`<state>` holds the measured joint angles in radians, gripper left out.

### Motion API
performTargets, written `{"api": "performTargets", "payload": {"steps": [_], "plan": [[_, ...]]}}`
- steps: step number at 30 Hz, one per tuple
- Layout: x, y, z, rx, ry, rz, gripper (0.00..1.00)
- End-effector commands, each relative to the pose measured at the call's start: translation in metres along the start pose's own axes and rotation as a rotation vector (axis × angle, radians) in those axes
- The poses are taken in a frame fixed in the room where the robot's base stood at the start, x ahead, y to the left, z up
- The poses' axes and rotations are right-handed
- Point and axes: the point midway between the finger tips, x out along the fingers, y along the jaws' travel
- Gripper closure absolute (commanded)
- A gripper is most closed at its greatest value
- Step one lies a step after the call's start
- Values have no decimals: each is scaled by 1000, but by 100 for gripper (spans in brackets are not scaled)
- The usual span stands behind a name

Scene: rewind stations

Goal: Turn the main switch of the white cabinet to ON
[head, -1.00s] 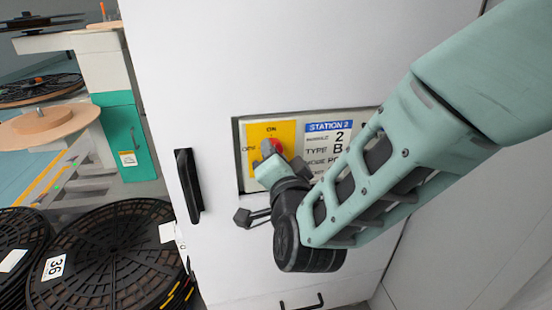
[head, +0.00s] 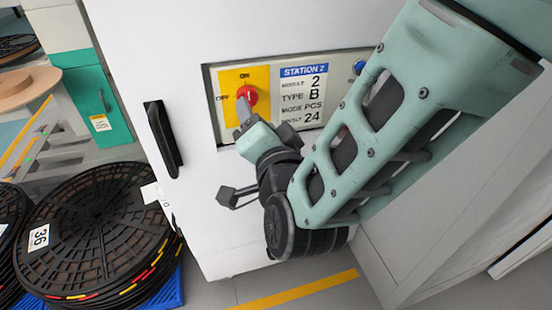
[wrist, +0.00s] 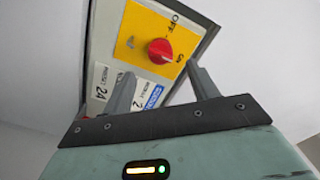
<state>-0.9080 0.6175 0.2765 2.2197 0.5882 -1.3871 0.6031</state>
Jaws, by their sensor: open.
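The white cabinet (head: 200,45) stands in front of me. Its panel has a yellow switch plate (head: 229,77) marked ON at the top and OFF at the left. The red main switch (head: 248,96) is on this plate and shows in full in the wrist view (wrist: 159,51). I cannot tell for sure which mark its ridge points to. My gripper (head: 241,108) is just below and in front of the switch in the head view. In the wrist view my gripper (wrist: 160,73) is open and empty, its fingers spread either side below the knob, not closed on it.
A white label (head: 302,96) and a blue button (head: 359,67) are right of the switch plate. A black door handle (head: 163,138) sticks out at left. Stacked black reels (head: 93,225) stand at lower left. Another grey-white cabinet (head: 440,215) stands close at right.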

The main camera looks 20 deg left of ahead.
Motion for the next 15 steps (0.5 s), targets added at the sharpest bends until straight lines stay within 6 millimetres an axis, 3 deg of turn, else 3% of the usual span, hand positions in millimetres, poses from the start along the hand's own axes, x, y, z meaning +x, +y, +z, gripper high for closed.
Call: {"api": "performTargets", "payload": {"steps": [9, 15], "plan": [[-74, 0, 2, 0, -4, -3, 41], [-103, 0, 1, -1, -3, -1, 41]]}}
